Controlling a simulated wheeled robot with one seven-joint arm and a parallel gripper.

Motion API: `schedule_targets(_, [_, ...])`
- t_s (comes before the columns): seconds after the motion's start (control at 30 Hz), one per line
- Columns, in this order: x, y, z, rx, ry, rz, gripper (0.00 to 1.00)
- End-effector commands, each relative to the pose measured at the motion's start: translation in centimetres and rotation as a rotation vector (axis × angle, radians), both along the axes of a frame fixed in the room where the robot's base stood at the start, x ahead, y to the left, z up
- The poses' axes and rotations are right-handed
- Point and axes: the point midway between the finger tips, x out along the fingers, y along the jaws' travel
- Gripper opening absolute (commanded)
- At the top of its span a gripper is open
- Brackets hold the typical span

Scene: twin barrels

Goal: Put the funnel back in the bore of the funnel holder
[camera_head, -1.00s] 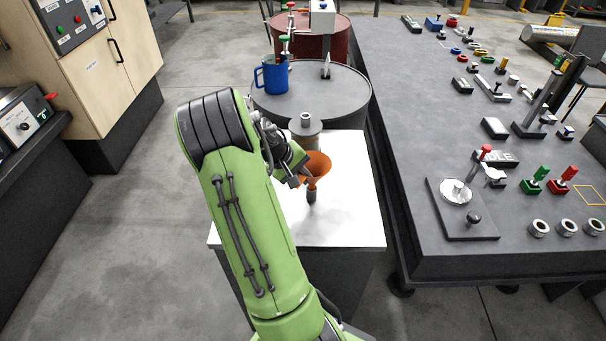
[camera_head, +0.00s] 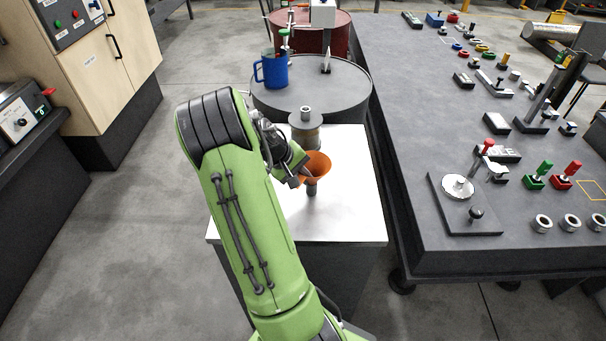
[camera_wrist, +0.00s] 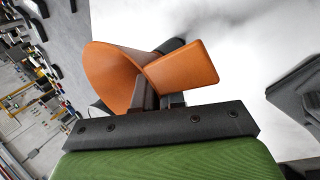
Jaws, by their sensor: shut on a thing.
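The orange funnel (camera_head: 315,165) is held upright over the white table top (camera_head: 350,215). It also shows in the wrist view (camera_wrist: 112,75), with its flat orange tab (camera_wrist: 187,68). My gripper (camera_wrist: 160,98) is shut on the funnel at the tab. In the head view my gripper (camera_head: 300,172) is at the funnel's left side. A short dark cylinder (camera_head: 311,189), which looks like the funnel holder, stands right below the funnel. Its bore is hidden, and I cannot tell whether the spout is inside it. Part of a dark shape (camera_wrist: 172,45) shows behind the funnel in the wrist view.
A flanged round piece with a hole on top (camera_head: 305,125) stands just behind the funnel. A grey barrel (camera_head: 315,95) with a blue mug (camera_head: 272,70) is further back. A dark workbench (camera_head: 420,170) with several parts stands to the right. The white top's front is clear.

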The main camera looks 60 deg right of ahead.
Motion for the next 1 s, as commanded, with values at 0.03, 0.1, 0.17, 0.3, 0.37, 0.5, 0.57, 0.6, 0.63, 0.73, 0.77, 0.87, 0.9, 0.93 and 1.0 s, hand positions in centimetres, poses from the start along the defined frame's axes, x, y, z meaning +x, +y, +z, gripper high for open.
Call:
schedule_targets(0.03, [0.0, 0.0, -0.2, 0.0, 0.0, 0.0, 0.0])
schedule_targets(0.1, [0.0, 0.0, -0.4, 0.0, 0.0, 0.0, 0.0])
schedule_targets(0.17, [0.0, 0.0, -0.3, 0.0, 0.0, 0.0, 0.17])
schedule_targets(0.3, [0.0, 0.0, -0.3, 0.0, 0.0, 0.0, 0.39])
schedule_targets(0.37, [0.0, 0.0, -0.3, 0.0, 0.0, 0.0, 0.39])
schedule_targets(0.5, [0.0, 0.0, -0.3, 0.0, 0.0, 0.0, 0.39])
schedule_targets(0.57, [0.0, 0.0, -0.2, 0.0, -0.001, 0.001, 0.39])
schedule_targets(0.6, [0.1, 0.1, -0.1, 0.0, 0.0, 0.001, 0.39])
schedule_targets(0.63, [0.2, 0.2, 0.2, -0.001, -0.001, 0.002, 0.39])
schedule_targets(0.73, [0.8, 0.9, 1.7, -0.003, -0.003, 0.004, 0.39])
schedule_targets(0.77, [1.0, 1.2, 2.4, -0.003, -0.004, 0.005, 0.39])
schedule_targets(0.87, [1.9, 2.5, 4.9, -0.003, -0.005, 0.006, 0.39])
schedule_targets(0.9, [2.3, 3.0, 5.9, -0.002, -0.005, 0.007, 0.39])
schedule_targets(0.93, [2.5, 3.4, 6.6, -0.003, -0.005, 0.006, 0.39])
schedule_targets(1.0, [3.1, 4.3, 8.3, -0.002, -0.004, 0.006, 0.39])
